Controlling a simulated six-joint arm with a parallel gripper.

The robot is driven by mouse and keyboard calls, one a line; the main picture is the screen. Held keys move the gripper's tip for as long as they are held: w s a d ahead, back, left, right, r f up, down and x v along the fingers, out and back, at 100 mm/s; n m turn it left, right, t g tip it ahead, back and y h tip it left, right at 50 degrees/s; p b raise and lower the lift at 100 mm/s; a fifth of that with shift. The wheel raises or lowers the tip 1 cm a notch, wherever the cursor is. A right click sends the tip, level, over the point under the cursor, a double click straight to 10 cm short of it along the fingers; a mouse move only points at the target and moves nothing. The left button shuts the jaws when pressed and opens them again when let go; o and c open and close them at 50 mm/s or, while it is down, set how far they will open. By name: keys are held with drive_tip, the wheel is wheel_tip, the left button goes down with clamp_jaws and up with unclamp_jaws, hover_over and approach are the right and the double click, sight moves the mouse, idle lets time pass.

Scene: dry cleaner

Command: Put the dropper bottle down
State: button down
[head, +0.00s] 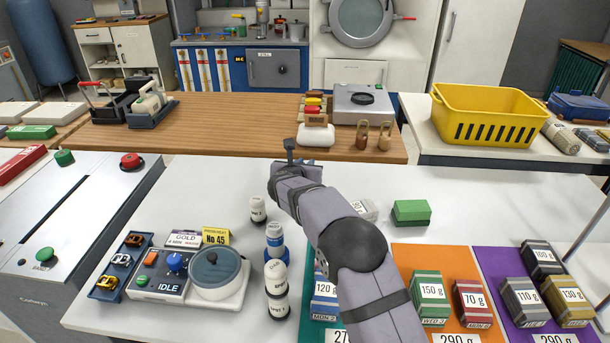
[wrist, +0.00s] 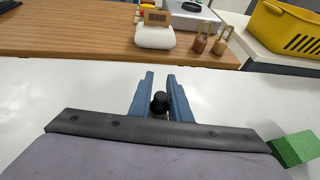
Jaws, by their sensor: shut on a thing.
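My gripper (wrist: 161,84) shows in the wrist view with its two blue fingers shut on the dropper bottle (wrist: 160,102). Only the bottle's black top shows clearly between the fingers; its lower part is hidden. In the head view my arm reaches over the white table (head: 200,187) toward its far edge, and the bottle is hidden there. The white tabletop also lies beyond the fingers in the wrist view (wrist: 70,85). I cannot tell whether the bottle touches the table.
White bottles (head: 277,280) stand left of my arm, beside a small machine with a round pot (head: 218,272). A green block (head: 411,212) lies to the right. Labelled weight blocks (head: 430,290) stand on coloured mats at front right. The table's far left is clear.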

drive_tip(key=shift+r, duration=2.05)
drive_tip(key=shift+d+r+p, duration=0.1)
drive_tip(key=shift+p, duration=0.25)
